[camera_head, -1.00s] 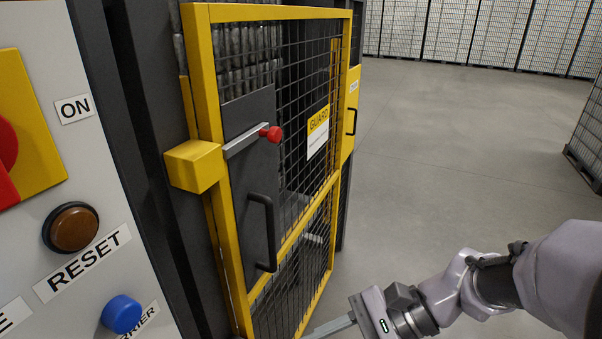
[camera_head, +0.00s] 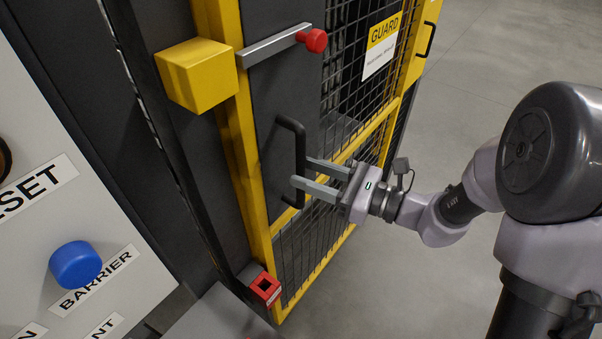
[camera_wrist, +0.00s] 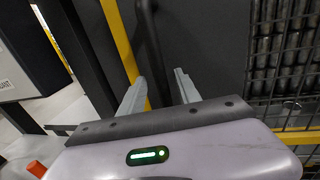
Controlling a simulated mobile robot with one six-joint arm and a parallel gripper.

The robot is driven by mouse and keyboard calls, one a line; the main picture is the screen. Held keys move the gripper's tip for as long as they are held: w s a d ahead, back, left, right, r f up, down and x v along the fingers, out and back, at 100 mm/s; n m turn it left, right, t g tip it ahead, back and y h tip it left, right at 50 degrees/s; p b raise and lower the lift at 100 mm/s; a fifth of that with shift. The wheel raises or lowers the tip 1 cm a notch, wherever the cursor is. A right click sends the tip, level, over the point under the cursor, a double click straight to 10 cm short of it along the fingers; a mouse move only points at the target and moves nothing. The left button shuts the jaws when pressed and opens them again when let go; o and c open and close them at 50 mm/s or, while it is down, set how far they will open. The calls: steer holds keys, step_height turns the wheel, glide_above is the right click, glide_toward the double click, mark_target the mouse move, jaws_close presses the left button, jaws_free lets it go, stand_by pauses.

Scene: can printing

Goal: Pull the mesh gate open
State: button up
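The mesh gate has a yellow frame (camera_head: 235,125) with black mesh and a dark panel on its left side. A black upright bar handle (camera_head: 302,145) is fixed to that panel and also shows in the wrist view (camera_wrist: 148,35). My gripper (camera_head: 303,173) is at the lower part of the handle, its fingers spread and pointing at the panel. In the wrist view, my open fingers (camera_wrist: 158,87) have the handle in line between them. I cannot tell whether they touch it. A grey latch bar with a red knob (camera_head: 313,40) sits above the handle. Whether the gate is ajar is unclear.
A yellow block (camera_head: 197,75) sits beside the gate's left edge. A red square fitting (camera_head: 265,288) is near its bottom corner. A control panel with a blue button (camera_head: 76,264) stands at left. Clear floor (camera_head: 500,85) lies at right.

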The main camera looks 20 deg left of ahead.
steer(key=shift+w+a, duration=0.15)
steer(key=shift+a, duration=0.4)
steer(key=shift+w+a, duration=0.15)
steer(key=shift+a, duration=0.35)
jaws_close()
stand_by(0.6)
